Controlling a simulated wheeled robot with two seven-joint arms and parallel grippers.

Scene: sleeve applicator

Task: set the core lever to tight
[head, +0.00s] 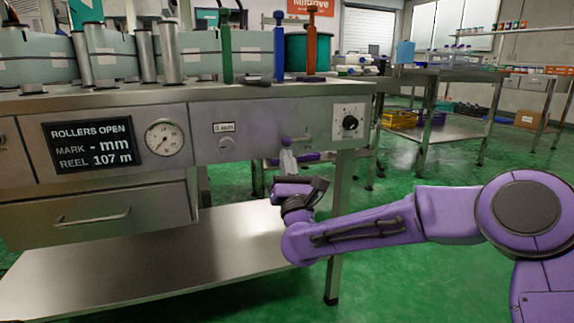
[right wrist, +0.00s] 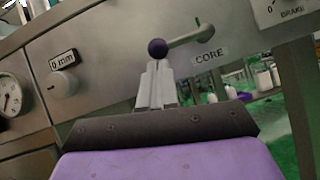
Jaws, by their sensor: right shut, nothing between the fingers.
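The core lever is a metal arm (right wrist: 185,41) with a dark purple ball knob (right wrist: 158,48) at its left end. Its pivot is at the right, above the CORE label (right wrist: 209,55). The arm points left and slightly down from the pivot in the right wrist view. In the head view the knob (head: 287,142) is small on the bench's front panel. My right gripper (right wrist: 158,72) is shut and empty, its fingertips just below the knob. It also shows in the head view (head: 288,155). I cannot tell whether the tips touch the knob. My left gripper is out of view.
The panel also carries a brake dial (head: 350,123), a 0 mm readout (right wrist: 64,59) with a small knob (right wrist: 62,84), a round gauge (head: 165,139) and a display (head: 93,145) reading ROLLERS OPEN. A lower shelf (head: 180,260) lies beneath.

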